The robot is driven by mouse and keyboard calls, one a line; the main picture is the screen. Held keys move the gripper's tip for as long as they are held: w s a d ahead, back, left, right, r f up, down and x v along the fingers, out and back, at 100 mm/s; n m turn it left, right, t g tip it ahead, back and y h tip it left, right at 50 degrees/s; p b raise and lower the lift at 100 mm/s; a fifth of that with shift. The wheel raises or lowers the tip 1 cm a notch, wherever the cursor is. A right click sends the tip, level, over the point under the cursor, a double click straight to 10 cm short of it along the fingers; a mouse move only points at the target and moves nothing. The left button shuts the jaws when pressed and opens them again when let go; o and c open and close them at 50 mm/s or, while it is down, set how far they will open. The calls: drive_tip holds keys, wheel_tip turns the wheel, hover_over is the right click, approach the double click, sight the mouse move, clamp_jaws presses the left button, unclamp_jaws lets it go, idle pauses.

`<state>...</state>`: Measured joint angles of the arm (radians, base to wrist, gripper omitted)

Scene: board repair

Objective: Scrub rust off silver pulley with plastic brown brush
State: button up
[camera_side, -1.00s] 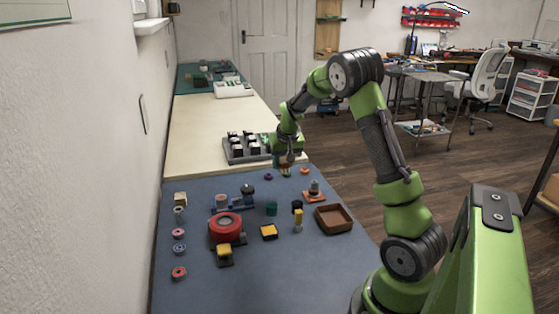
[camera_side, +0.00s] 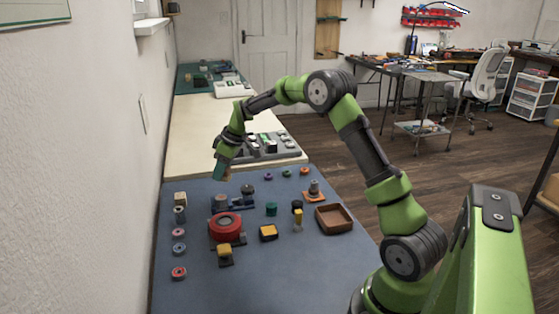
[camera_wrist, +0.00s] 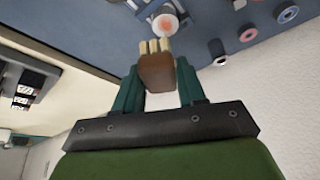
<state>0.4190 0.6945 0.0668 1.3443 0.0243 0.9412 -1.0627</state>
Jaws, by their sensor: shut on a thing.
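My gripper (camera_wrist: 160,88) is shut on the brown brush (camera_wrist: 157,74), whose pale bristle tufts point away from the jaws. In the side view my gripper (camera_side: 222,170) hangs above the far left part of the blue mat. The silver pulley (camera_wrist: 166,25) shows an orange-red rust patch on its face, just beyond the bristles in the wrist view. In the side view the pulley (camera_side: 220,201) sits in a dark holder on the mat, below my gripper. The brush appears apart from the pulley.
A red roll (camera_side: 226,227) stands close in front of the pulley. Several small spools line the mat's left edge by the wall, with a tan block (camera_side: 180,198). A brown tray (camera_side: 334,218) lies at the right. A grey parts tray (camera_side: 272,146) is behind.

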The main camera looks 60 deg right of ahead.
drive_tip(key=w+a+r+n+y, duration=0.1)
drive_tip(key=a+r+n, duration=0.1)
drive_tip(key=a+n, duration=0.15)
drive_tip(key=n+g, duration=0.1)
drive_tip(key=n, duration=0.1)
hover_over(219, 198)
drive_tip(key=a, duration=0.1)
drive_tip(key=shift+y, duration=0.4)
drive_tip(key=shift+w+a+f, duration=0.1)
drive_tip(key=shift+f, duration=1.25)
drive_tip(key=shift+w+a+f, duration=0.1)
drive_tip(key=shift+f, duration=1.25)
drive_tip(key=shift+s+d+f, duration=0.1)
drive_tip(key=shift+d+f, duration=0.25)
drive_tip(key=shift+f, duration=0.3)
drive_tip(key=shift+s+d+f, duration=0.1)
drive_tip(key=shift+d+f, duration=0.2)
drive_tip(key=shift+f, duration=0.35)
drive_tip(key=shift+s+d, duration=0.3)
drive_tip(key=shift+d, duration=0.45)
drive_tip(key=shift+s+d, duration=0.25)
drive_tip(key=shift+d, duration=0.45)
drive_tip(key=a, duration=0.1)
drive_tip(key=w+a, duration=0.1)
drive_tip(key=a, duration=0.2)
drive_tip(key=shift+w, duration=0.25)
wheel_tip(219, 198, up, 8)
drive_tip(key=shift+r, duration=0.15)
